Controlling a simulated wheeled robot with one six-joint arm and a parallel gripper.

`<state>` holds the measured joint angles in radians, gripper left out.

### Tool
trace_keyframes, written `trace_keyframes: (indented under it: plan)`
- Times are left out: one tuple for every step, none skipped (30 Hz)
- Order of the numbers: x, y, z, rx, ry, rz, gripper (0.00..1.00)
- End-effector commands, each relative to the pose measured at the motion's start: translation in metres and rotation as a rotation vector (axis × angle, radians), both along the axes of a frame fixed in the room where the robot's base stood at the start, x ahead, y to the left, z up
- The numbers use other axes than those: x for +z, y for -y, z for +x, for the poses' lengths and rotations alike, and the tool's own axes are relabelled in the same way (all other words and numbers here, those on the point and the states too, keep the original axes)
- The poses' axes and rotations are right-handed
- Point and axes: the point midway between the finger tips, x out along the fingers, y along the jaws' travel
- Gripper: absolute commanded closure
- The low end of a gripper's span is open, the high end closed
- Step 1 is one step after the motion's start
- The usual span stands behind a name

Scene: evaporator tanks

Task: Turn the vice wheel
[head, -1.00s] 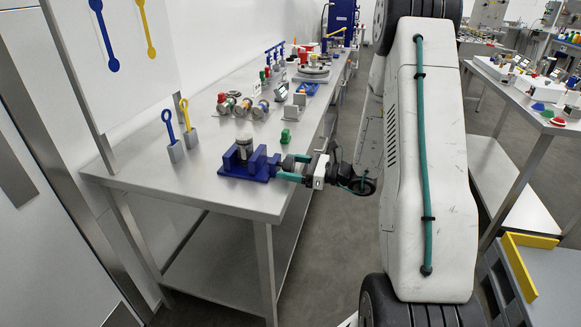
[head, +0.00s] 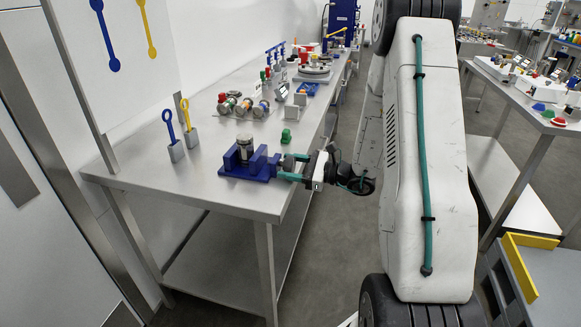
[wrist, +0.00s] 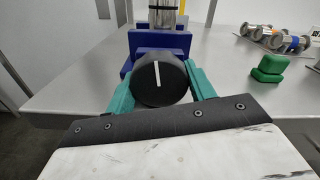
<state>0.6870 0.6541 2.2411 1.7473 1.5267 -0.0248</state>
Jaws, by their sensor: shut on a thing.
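The blue vice (head: 244,160) stands near the front edge of the steel table and holds a metal cylinder (head: 244,143) between its jaws. In the wrist view the vice (wrist: 180,40) is straight ahead. Its wheel (wrist: 159,82) is a round black knob with a white line, which stands close to upright and leans slightly left at the top. My gripper (wrist: 160,88) has its teal fingers on both sides of the wheel and is shut on it. In the head view my gripper (head: 287,166) reaches the vice from the right, and the wheel is hidden there.
A green block (head: 286,137) stands on the table behind my gripper. Metal pipe fittings (head: 242,105) lie farther back. Blue and yellow ring-topped tools (head: 170,128) stand at the left. The table's right edge runs below my gripper.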

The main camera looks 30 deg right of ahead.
Motion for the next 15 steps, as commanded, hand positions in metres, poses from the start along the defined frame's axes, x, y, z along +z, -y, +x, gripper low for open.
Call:
trace_keyframes:
  plan:
    - [0.0,0.0007,-0.0001,-0.001,0.005,-0.006,0.69]
    - [0.0,0.0007,-0.0001,-0.001,0.006,-0.007,0.69]
    - [0.0,0.0007,-0.0001,-0.001,0.007,-0.007,0.69]
    - [0.0,0.0007,-0.0001,-0.001,0.006,-0.007,0.69]
    - [0.0,0.0007,-0.0001,-0.001,0.006,-0.007,0.69]
    - [0.0,0.0008,-0.0001,-0.001,0.005,-0.007,0.69]
    - [0.0,0.0008,-0.0001,-0.001,0.005,-0.007,0.69]
    - [0.0,0.0008,-0.0001,-0.002,0.005,-0.006,0.69]
    - [0.0,0.0008,-0.0001,-0.002,0.005,-0.006,0.38]
    - [0.0,0.0008,-0.0001,-0.002,0.005,-0.006,0.29]
    - [0.0,0.0007,-0.0001,-0.001,0.005,-0.006,0.24]
    - [0.0,0.0005,0.0,-0.001,0.005,-0.005,0.24]
    - [0.0001,0.0003,0.0,-0.001,0.005,-0.005,0.24]
    - [0.0,0.0001,0.0001,0.0,0.005,-0.005,0.24]
    - [0.0,-0.0001,0.0001,0.0,0.005,-0.005,0.24]
